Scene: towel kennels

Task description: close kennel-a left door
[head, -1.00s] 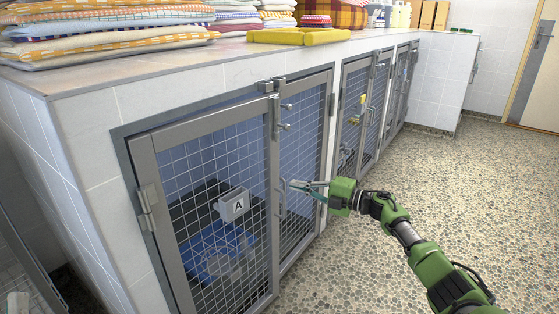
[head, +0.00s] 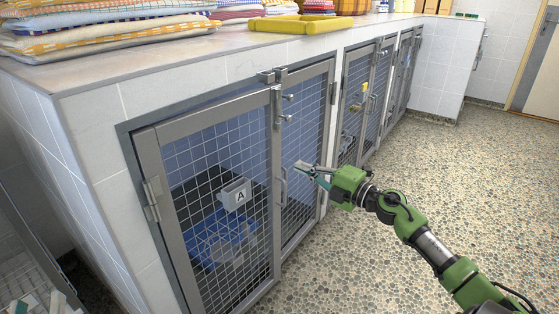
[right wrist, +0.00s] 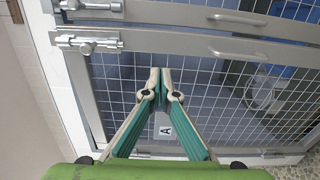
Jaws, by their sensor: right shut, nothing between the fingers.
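Kennel-a's left door (head: 217,275), a grey frame with wire mesh and a sign A (head: 239,196), is hinged at its left side. It looks slightly ajar: a gap shows above its top rail, and its free edge stands a little proud of the right door (head: 328,130). My right gripper (head: 298,168) is shut and empty in front of the doors, near a pull handle (head: 284,186). It shows in the right wrist view (right wrist: 160,72). My left gripper (head: 40,302) shows only its fingertips, apart, at the bottom left.
A bolt latch (head: 286,119) sits high on the doors. A blue item (head: 225,235) lies inside the kennel. More kennels (head: 375,90) line the wall. The pebbled floor (head: 470,170) at right is clear.

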